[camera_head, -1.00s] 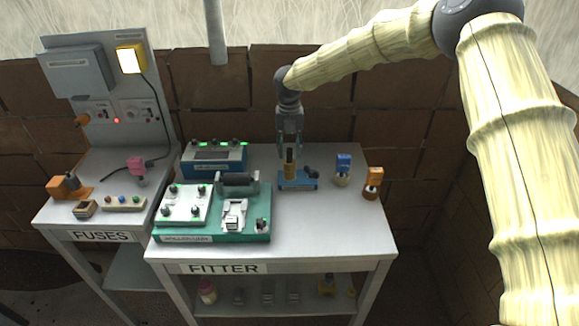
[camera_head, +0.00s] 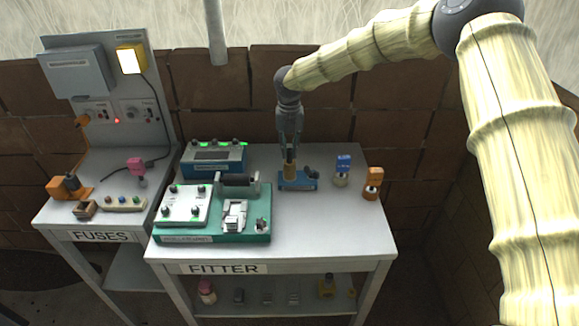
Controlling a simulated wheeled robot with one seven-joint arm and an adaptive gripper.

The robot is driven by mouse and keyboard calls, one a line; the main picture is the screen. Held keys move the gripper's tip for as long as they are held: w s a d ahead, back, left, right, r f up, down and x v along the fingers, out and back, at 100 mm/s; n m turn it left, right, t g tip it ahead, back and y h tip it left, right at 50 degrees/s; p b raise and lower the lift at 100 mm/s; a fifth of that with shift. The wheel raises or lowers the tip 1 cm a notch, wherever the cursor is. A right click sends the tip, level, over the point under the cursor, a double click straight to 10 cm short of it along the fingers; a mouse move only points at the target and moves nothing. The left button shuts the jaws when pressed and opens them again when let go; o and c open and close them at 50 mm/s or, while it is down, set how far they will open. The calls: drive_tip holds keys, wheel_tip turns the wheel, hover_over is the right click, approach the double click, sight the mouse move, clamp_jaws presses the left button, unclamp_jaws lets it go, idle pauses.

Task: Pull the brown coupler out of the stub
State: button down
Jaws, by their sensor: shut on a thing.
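The brown coupler (camera_head: 290,170) stands upright on a small blue holder (camera_head: 298,184) near the back middle of the FITTER table. My gripper (camera_head: 290,153) points straight down over it and is shut on its upper part. The fingers hide some of the coupler's top. The stub is too small to tell apart from the coupler and the holder. A dark knob-like part (camera_head: 312,173) sits on the right of the holder.
A green machine (camera_head: 255,236) and a blue box with green lights (camera_head: 214,160) stand to the left. The table front (camera_head: 320,235) is clear.

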drive_tip(key=shift+r+p, duration=1.85)
drive_tip(key=shift+r, duration=0.6)
idle(1.2)
drive_tip(key=shift+r+p, duration=1)
drive_tip(key=shift+r, duration=0.45)
